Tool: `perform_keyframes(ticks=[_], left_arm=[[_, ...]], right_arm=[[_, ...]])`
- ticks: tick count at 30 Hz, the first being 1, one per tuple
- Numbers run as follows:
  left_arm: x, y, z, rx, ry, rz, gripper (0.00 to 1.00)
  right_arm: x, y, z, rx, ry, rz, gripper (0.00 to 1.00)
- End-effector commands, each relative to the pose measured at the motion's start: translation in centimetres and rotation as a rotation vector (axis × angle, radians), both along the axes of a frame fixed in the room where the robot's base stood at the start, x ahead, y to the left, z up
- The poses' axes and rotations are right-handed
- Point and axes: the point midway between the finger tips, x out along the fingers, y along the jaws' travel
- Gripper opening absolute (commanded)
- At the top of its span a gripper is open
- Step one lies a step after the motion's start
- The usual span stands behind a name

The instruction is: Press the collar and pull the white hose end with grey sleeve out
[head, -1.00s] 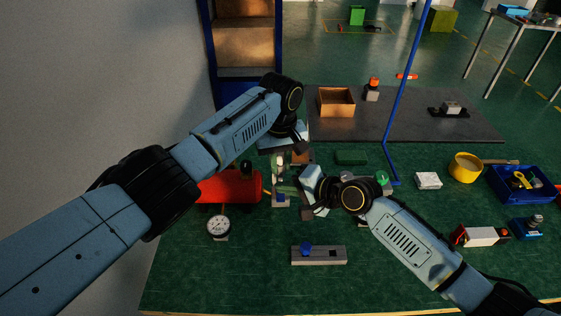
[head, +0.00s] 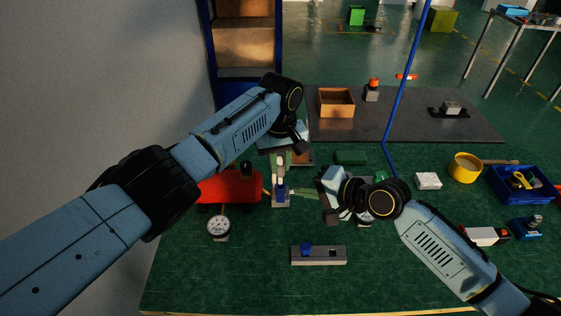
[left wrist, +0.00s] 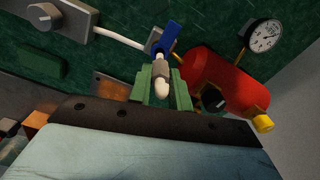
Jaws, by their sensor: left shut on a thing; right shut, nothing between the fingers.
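The white hose end with its grey sleeve (left wrist: 161,72) stands between the green fingers of my left gripper (left wrist: 165,88), which is shut on it. In the head view my left gripper (head: 280,161) is above a small grey block with a blue part (head: 281,190). The blue part (left wrist: 168,38) also shows just beyond the sleeve in the left wrist view. I cannot tell whether the hose end is still seated. My right gripper (head: 297,194) is shut and empty, its green fingertips pointing left, slightly right of the blue part. I cannot make out the collar clearly.
A red cylinder (head: 229,187) and a gauge (head: 218,226) stand left of the grey block. A green block (head: 350,157) lies behind. A white hose (left wrist: 122,39) runs towards a grey knobbed block (left wrist: 62,18).

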Motion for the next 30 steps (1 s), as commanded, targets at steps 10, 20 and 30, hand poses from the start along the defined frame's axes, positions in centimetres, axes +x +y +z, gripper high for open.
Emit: perform_keyframes(ticks=[10,20,30], left_arm=[[0.0,0.0,2.4,-0.001,0.001,0.000,0.00],[0.0,0.0,4.0,0.000,0.000,-0.001,0.00],[0.0,0.0,3.9,0.000,0.000,-0.001,0.00]], right_arm=[[0.0,0.0,2.9,0.001,-0.001,0.000,0.00],[0.0,0.0,5.0,0.001,-0.001,0.000,0.00],[-0.5,0.2,4.5,-0.012,-0.008,0.012,0.00]])
